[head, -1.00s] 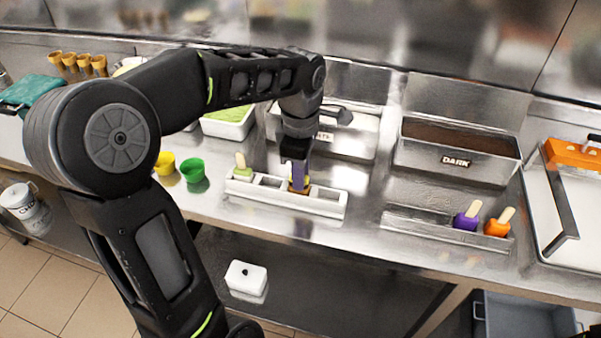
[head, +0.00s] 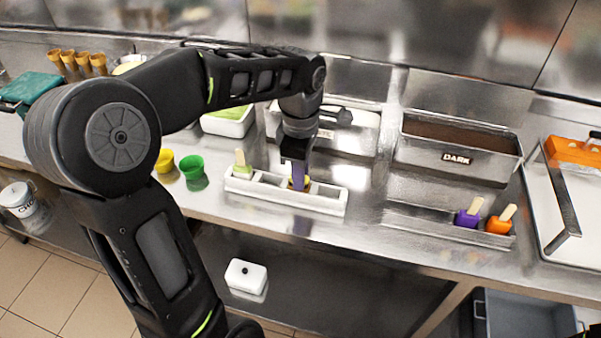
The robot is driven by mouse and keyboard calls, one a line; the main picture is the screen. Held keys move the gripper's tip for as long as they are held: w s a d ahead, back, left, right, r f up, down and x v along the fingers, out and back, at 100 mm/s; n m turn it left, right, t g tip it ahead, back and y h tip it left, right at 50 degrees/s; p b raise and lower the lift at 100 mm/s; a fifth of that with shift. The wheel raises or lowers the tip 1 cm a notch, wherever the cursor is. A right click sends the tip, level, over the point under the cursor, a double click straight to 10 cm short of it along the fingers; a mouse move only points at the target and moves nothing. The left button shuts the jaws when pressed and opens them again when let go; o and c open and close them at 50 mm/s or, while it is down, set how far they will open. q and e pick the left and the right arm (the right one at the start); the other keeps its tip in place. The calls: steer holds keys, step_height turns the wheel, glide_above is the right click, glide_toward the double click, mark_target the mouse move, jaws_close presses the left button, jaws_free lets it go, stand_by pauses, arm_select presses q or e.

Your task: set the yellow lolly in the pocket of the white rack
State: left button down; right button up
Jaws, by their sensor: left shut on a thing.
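The white rack (head: 325,203) is a long low block with several pockets on the steel counter. My right gripper is not in view.
A steel tray (head: 410,223) on the right holds a purple lolly (head: 467,215) and an orange lolly (head: 500,222). A yellow cup (head: 165,160) and a green cup (head: 193,172) stand left of the rack. Behind is a tub labelled DARK (head: 456,157).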

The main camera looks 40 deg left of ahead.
arm_select(q)
steer(key=shift+f, duration=0.2)
stand_by(0.4)
steer(key=c, duration=1.2)
jaws_free()
steer(key=shift+c, duration=0.2)
step_height(320, 180, up, 8)
steer(key=shift+f+b, duration=0.1)
steer(key=shift+b, duration=0.2)
